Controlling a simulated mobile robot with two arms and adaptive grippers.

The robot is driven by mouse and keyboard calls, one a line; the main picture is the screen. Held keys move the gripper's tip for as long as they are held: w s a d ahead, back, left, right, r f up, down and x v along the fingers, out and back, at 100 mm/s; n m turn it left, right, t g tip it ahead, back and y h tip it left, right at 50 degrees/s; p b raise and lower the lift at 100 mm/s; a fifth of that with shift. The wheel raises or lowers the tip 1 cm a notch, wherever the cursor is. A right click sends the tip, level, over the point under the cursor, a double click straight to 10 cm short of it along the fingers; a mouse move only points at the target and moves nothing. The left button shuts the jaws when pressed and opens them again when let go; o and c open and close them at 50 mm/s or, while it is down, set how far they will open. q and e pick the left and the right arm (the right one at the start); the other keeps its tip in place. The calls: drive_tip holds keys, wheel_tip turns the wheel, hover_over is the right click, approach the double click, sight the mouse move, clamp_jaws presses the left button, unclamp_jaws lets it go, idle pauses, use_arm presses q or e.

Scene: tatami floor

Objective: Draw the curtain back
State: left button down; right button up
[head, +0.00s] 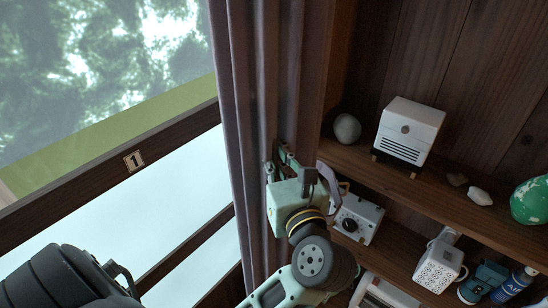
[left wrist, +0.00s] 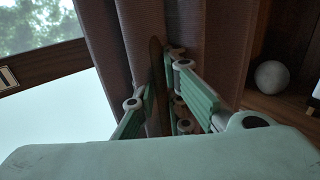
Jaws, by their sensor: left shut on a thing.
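The curtain (head: 250,90) is a dull mauve-brown cloth that hangs in narrow vertical folds between the window (head: 110,70) and the wooden shelves. The window glass to its left is uncovered in the head view. My left gripper (head: 284,155) is at the curtain's right part, beside the shelf unit, and is shut on the cloth. In the left wrist view the curtain (left wrist: 112,45) runs down between and beside the green fingers, with a fold pinched between them. The curtain's lower part is partly hidden by my arm. My right gripper is not in view.
Wooden shelves (head: 460,175) stand close on the right. They hold a white box-shaped device (head: 408,130), a grey ball (head: 347,128), a green rounded object (head: 531,200), a white dotted mug (head: 437,268) and a blue can (head: 512,285). A dark window rail (head: 80,180) crosses the left.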

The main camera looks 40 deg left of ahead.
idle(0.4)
use_arm(q)
drive_tip(key=shift+w+d+r+b, duration=0.1)
drive_tip(key=shift+w+b, duration=0.5)
drive_tip(key=shift+w, duration=0.05)
drive_tip(key=c, duration=2.3)
unclamp_jaws()
drive_tip(key=o, duration=0.5)
drive_tip(key=shift+w+d, duration=0.1)
drive_tip(key=shift+w, duration=0.05)
